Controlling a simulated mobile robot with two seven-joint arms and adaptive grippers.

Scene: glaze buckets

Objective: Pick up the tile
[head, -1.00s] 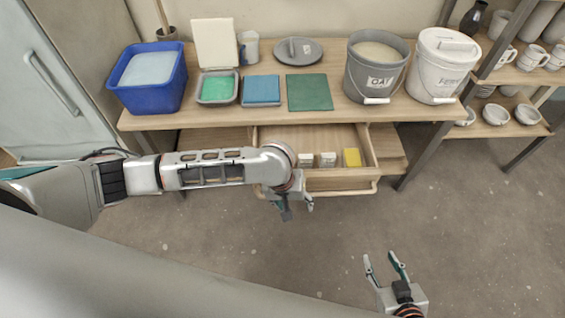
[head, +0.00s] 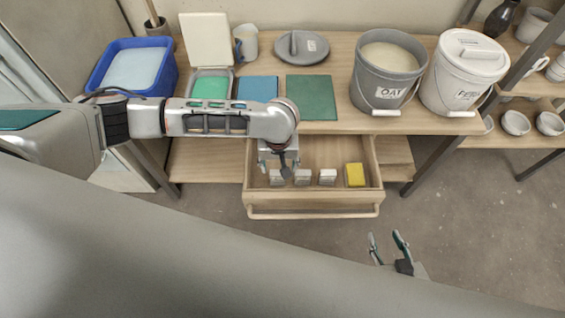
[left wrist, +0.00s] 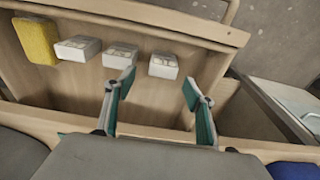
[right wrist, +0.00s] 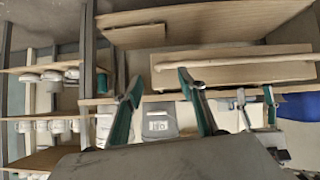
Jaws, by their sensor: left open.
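Three small white blocks with printed faces, which may be the tiles, sit in a row in the open drawer (head: 225,205): a left one (head: 277,178), a middle one (head: 302,177) and a right one (head: 327,177). They also show in the left wrist view, with one (left wrist: 163,66) just beyond my fingertips. My left gripper (head: 280,163) is open and empty over the drawer, near the left block. A flat blue square (head: 257,88) and a dark green square (head: 311,98) lie on the tabletop. My right gripper (head: 387,240) is open and empty, in front of the drawer's right side.
A yellow sponge-like block (head: 354,175) stands right of the white blocks. The tabletop holds a blue tub (head: 130,68), a grey lid (head: 302,48), a grey bucket (head: 384,80) and a white bucket (head: 462,75). The drawer's walls surround the blocks. Floor in front is clear.

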